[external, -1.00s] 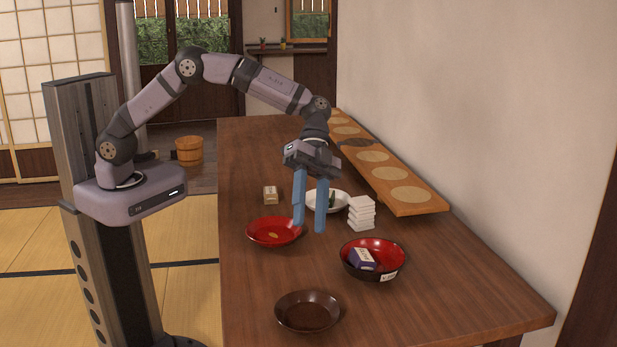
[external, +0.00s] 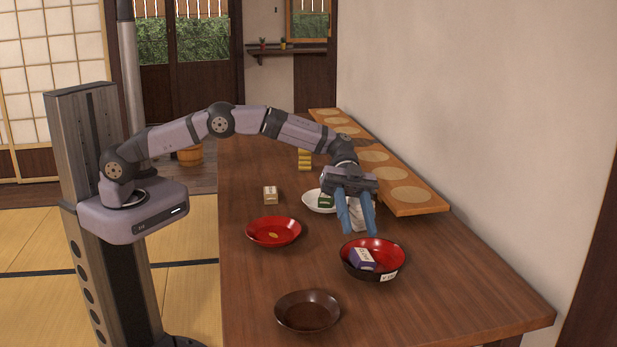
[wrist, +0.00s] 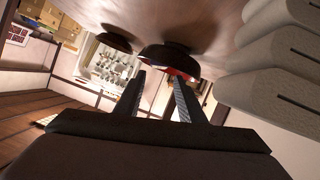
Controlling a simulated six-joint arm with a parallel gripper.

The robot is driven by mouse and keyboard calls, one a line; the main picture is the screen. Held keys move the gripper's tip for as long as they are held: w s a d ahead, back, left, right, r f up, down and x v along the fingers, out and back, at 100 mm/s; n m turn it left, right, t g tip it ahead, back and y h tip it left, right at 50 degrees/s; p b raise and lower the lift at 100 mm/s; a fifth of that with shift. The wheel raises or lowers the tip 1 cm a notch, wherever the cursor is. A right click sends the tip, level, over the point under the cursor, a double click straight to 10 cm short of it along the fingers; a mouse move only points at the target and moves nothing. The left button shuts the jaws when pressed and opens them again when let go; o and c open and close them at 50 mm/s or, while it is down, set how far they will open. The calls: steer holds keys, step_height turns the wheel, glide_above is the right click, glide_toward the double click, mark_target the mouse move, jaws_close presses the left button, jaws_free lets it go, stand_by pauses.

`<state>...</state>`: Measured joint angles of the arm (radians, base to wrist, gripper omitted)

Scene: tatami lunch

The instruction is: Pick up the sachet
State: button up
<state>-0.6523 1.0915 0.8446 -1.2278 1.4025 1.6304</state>
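My gripper (external: 358,225) is open and empty, fingers pointing down, above and just behind the black bowl with a red inside (external: 393,252). A purple packet with a white label (external: 362,260) lies tilted in that bowl, below the fingertips. A small flat orange piece (external: 274,234) lies on the red plate (external: 262,243), and a green packet (external: 325,201) is in the white dish (external: 312,204). I cannot tell for sure which is the sachet. In the wrist view my open gripper (wrist: 158,82) points toward the dark bowl (wrist: 170,57), whose contents are mostly hidden.
A cream block (external: 270,194), a yellow stack (external: 305,158), an empty brown dish (external: 308,312) and a long wooden board (external: 425,206) share the table. The front right is clear.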

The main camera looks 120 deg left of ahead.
mark_target(364, 255)
steer(key=shift+p+x, duration=0.75)
steer(key=shift+x, duration=3.55)
steer(key=shift+s+d+f, duration=0.1)
steer(key=shift+s+f, duration=0.05)
steer(key=shift+s, duration=0.1)
jaws_close()
